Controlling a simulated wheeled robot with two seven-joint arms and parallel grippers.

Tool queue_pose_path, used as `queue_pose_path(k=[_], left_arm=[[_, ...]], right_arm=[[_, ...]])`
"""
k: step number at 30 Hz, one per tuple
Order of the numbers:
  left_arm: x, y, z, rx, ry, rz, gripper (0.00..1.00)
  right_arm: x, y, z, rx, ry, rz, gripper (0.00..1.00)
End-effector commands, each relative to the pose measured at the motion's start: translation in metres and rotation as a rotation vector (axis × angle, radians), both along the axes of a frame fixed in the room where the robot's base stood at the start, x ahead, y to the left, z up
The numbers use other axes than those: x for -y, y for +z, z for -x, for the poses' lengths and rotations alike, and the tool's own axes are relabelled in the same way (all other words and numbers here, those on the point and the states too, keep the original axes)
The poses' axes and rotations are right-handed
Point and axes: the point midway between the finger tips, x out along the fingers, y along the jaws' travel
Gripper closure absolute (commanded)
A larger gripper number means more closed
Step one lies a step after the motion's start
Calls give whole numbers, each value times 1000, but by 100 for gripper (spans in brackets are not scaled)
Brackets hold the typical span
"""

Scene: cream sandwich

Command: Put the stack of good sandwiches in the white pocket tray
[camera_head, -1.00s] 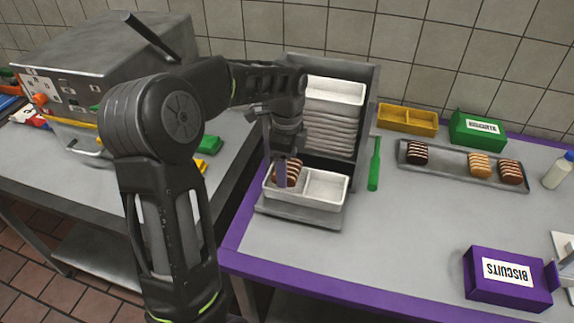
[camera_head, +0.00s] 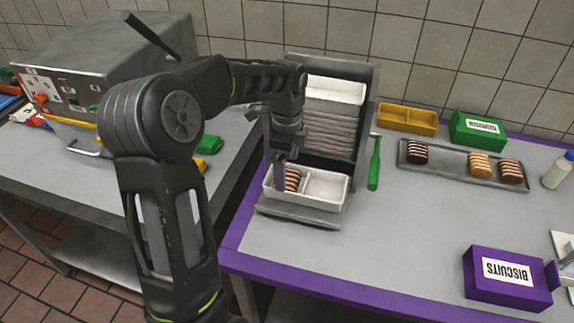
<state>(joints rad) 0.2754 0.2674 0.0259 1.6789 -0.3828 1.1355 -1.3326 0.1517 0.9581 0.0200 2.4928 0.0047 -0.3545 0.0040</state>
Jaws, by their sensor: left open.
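The white pocket tray (camera_head: 327,187) has two pockets and sits on the ledge of a grey metal dispenser. A brown-and-cream striped stack of sandwiches (camera_head: 293,180) is in its left pocket. The right pocket is empty. My left gripper (camera_head: 284,178) points down over the left pocket and is open. One dark finger stands at the left of the stack and covers part of it. Whether a finger still touches the stack cannot be told. My right gripper is not in view.
The dispenser (camera_head: 365,85) holds stacked white trays. A green tool (camera_head: 375,165) lies to its right. A metal tray (camera_head: 448,170) with several sandwich stacks, a yellow tray (camera_head: 407,119), a green box (camera_head: 478,129) and a purple box (camera_head: 508,282) stand farther right. The front middle of the table is clear.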

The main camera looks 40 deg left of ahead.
Motion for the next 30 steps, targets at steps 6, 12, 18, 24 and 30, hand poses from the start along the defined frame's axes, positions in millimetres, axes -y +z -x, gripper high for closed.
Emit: queue_pose_path(k=[6,12,18,24,30], left_arm=[[0,23,-1,5,0,-1,6],[0,57,-1,5,0,-1,6],[0,75,0,2,0,0,6],[0,77,0,1,0,1,6],[0,76,0,1,0,1,6]], right_arm=[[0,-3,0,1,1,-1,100],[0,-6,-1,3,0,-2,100],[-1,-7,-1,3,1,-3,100],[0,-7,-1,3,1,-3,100],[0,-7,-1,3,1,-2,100]])
